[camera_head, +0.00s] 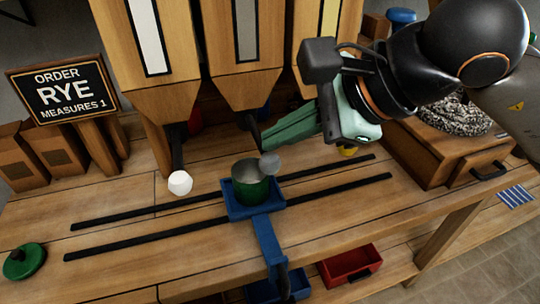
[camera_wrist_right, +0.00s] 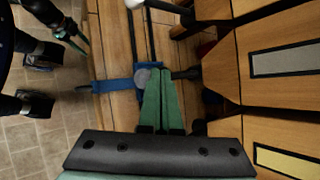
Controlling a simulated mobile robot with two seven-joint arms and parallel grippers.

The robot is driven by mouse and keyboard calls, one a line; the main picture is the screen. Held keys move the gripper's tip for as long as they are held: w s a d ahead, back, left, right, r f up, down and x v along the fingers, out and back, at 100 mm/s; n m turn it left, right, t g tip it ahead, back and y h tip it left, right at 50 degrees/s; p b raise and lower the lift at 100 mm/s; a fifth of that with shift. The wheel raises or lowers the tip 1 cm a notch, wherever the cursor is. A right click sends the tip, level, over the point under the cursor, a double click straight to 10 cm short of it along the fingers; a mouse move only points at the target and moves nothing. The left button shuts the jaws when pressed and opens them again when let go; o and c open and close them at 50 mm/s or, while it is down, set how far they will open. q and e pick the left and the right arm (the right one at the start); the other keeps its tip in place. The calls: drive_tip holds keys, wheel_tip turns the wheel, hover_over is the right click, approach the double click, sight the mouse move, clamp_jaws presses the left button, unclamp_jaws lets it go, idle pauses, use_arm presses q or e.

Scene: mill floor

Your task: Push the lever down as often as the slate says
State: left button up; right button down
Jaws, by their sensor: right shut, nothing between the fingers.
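The slate (camera_head: 65,92) reads "ORDER RYE MEASURES 1". Three wooden hoppers carry a white, a grey and a yellow stripe. Below them are levers with a white knob (camera_head: 180,183), a grey knob (camera_head: 270,164) and a yellow knob (camera_head: 348,151). My right gripper (camera_head: 266,146) is shut and empty, its green fingertips right by the grey knob, which also shows in the right wrist view (camera_wrist_right: 142,77). I cannot tell whether they touch. A green pot (camera_head: 250,190) sits in the blue carriage (camera_head: 232,212) under the middle hopper. The head view does not show my left gripper; part of it seems visible in the wrist view.
Two dark rails (camera_head: 140,241) run along the bench. A green round lid-like piece (camera_head: 24,262) lies at the left end. Brown bags (camera_head: 55,150) stand behind the slate. A red bin (camera_head: 350,266) is below the front edge. A wooden drawer box (camera_head: 440,160) stands at the right.

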sight(279, 165)
drive_tip(key=shift+f, duration=0.1)
idle(0.4)
drive_tip(key=shift+f+b, duration=2)
drive_tip(key=shift+b, duration=0.15)
idle(1.4)
drive_tip(key=shift+f+b, duration=0.65)
idle(0.8)
drive_tip(key=shift+r, duration=0.15)
drive_tip(key=shift+r+p, duration=1.3)
drive_tip(key=shift+r, duration=0.6)
drive_tip(key=shift+r+p, duration=0.7)
drive_tip(key=shift+r, duration=0.4)
